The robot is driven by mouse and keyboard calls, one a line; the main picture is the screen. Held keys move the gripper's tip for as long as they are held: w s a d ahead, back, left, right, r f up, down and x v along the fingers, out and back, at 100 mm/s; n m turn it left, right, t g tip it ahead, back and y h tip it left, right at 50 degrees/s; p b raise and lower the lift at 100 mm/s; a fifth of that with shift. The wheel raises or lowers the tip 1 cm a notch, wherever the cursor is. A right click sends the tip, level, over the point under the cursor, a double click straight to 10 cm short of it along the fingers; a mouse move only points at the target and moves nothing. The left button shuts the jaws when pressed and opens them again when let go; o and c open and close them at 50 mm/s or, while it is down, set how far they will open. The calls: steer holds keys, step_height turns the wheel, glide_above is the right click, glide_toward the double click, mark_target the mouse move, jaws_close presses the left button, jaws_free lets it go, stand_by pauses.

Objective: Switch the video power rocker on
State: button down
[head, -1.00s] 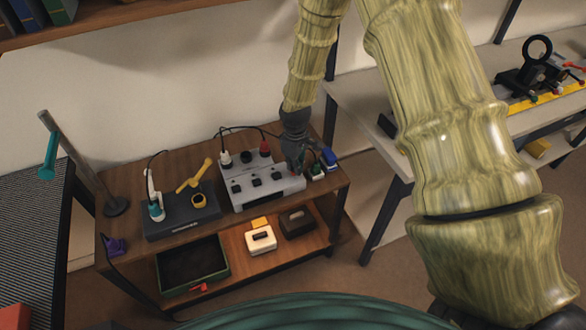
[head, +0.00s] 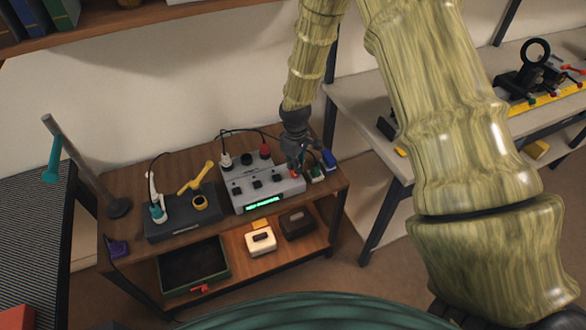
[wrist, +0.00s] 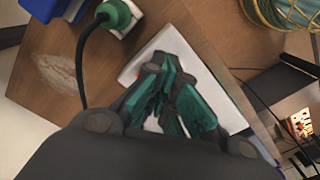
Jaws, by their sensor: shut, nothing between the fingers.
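The grey video power box (head: 240,201) stands on the right half of the wooden cart top. Its front display (head: 265,202) glows green. A small red-orange spot (head: 296,174), which looks like the rocker, shows at the box's right end, just under my gripper (head: 297,165). My gripper is shut and empty, pointing down at that end of the box.
A dark soldering-station-like unit (head: 180,228) with a yellow piece stands left of the box. A green plug (head: 317,173) and a blue item (head: 329,158) lie close to its right. Cables run behind. The lower shelf (head: 285,249) holds a tray and small boxes.

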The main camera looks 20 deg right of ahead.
mark_target(295, 174)
steer(key=shift+r+p, duration=1.7)
steer(key=shift+r, duration=0.75)
steer(key=shift+f, duration=0.1)
steer(key=s+a+f+m, duration=0.1)
steer(key=s+f+m, duration=0.1)
steer(key=s+f, duration=0.5)
steer(key=s+a+f+m, duration=0.1)
steer(key=s+f, duration=0.2)
steer(key=s, duration=0.8)
steer(key=s+a+f+m, duration=0.1)
steer(key=s+f+m, duration=0.1)
steer(key=s+f, duration=0.55)
steer(key=s+r+m, duration=0.1)
steer(key=s, duration=1.2)
steer(key=shift+s+r+m, duration=0.2)
steer(key=shift+r+m, duration=0.15)
steer(key=shift+m, duration=0.05)
